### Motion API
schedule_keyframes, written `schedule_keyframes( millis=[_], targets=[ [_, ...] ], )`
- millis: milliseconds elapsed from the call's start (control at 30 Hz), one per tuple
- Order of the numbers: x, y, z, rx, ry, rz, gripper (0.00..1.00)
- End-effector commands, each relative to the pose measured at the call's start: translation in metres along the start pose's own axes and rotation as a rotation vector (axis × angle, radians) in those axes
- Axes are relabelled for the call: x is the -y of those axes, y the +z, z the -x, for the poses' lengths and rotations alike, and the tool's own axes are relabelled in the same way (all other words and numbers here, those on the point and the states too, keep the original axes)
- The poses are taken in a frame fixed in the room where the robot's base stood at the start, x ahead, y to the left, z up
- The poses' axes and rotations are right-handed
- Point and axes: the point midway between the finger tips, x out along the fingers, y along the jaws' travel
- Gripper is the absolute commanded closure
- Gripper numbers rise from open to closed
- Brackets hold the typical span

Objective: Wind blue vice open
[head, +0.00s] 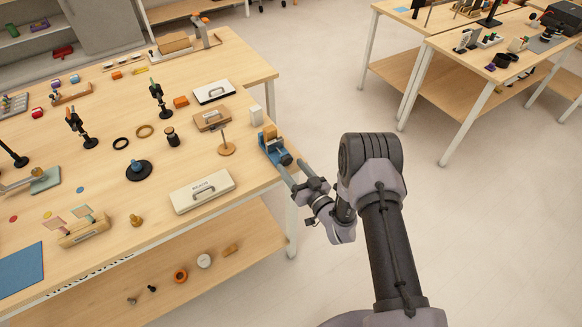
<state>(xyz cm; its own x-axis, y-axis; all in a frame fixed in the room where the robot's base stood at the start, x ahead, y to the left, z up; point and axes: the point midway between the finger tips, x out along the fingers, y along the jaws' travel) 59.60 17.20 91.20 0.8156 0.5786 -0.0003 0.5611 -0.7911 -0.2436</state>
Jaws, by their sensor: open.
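The blue vice (275,149) stands at the right edge of the wooden table, with a tan wooden part at its top. My gripper (299,174) is at the table's right edge, close beside the vice on its near right side. Its fingers are apart and point up and left toward the vice's near end. I cannot tell whether a finger touches the vice. The vice's handle is not clear at this size, and the fingers partly cover that end.
Several other props cover the table (253,68). The floor (450,230) to the right is clear.

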Motion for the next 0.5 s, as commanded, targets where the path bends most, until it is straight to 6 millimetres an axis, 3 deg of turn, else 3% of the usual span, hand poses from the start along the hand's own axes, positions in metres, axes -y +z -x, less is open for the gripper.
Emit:
schedule_keyframes(
  millis=[133,367,400,500],
  targets=[
    [0.0003,-0.0003,-0.0121,-0.001,-0.001,0.000,0.42],
    [0.0001,-0.0007,-0.0138,0.000,0.000,0.000,0.42],
    [0.0000,-0.0007,-0.0137,0.000,0.000,0.000,0.44],
    [0.0000,-0.0007,-0.0136,0.000,0.000,0.000,0.63]
  ],
)
